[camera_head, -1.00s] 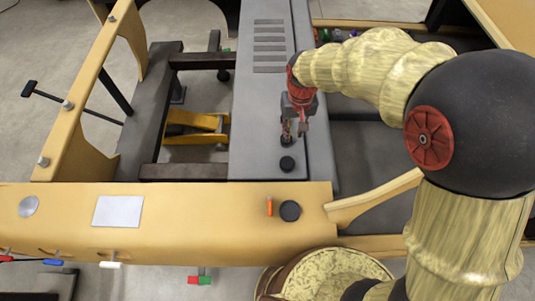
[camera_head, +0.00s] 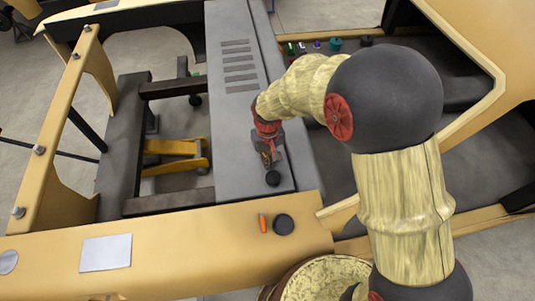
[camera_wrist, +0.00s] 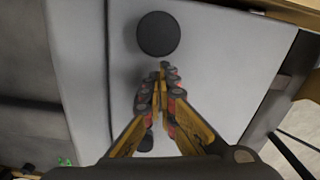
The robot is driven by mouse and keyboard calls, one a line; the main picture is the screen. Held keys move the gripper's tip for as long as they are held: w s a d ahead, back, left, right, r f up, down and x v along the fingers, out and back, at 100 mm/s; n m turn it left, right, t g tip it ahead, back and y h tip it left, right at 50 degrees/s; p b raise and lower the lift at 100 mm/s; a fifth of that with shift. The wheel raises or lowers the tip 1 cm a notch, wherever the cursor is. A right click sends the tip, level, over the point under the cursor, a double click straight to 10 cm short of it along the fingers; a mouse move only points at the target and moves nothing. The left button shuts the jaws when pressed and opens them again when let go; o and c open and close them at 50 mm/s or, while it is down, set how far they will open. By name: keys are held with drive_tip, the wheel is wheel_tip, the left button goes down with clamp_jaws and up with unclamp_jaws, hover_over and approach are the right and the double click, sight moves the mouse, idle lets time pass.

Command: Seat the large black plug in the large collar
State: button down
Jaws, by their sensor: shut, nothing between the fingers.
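A black disc (camera_head: 272,178), which looks like a plug, is on the grey panel just in front of my gripper (camera_head: 269,160). In the wrist view it is a round dark disc (camera_wrist: 158,34) just beyond the fingertips. I cannot tell whether it sits in a collar. My gripper is shut and empty in the wrist view (camera_wrist: 163,68), its tips together and apart from the disc in the picture. A smaller dark round piece (camera_wrist: 146,140) shows partly behind the fingers. Another, larger-looking black disc (camera_head: 284,224) is on the yellow beam. No collar is clearly identifiable.
An orange piece (camera_head: 263,223) stands beside the disc on the yellow beam (camera_head: 190,250). A pale plate (camera_head: 106,253) lies farther left. Slots (camera_head: 240,67) line the grey panel (camera_head: 228,110). Small coloured pieces (camera_head: 317,45) sit at the back right.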

drive_tip(key=shift+f, duration=0.4)
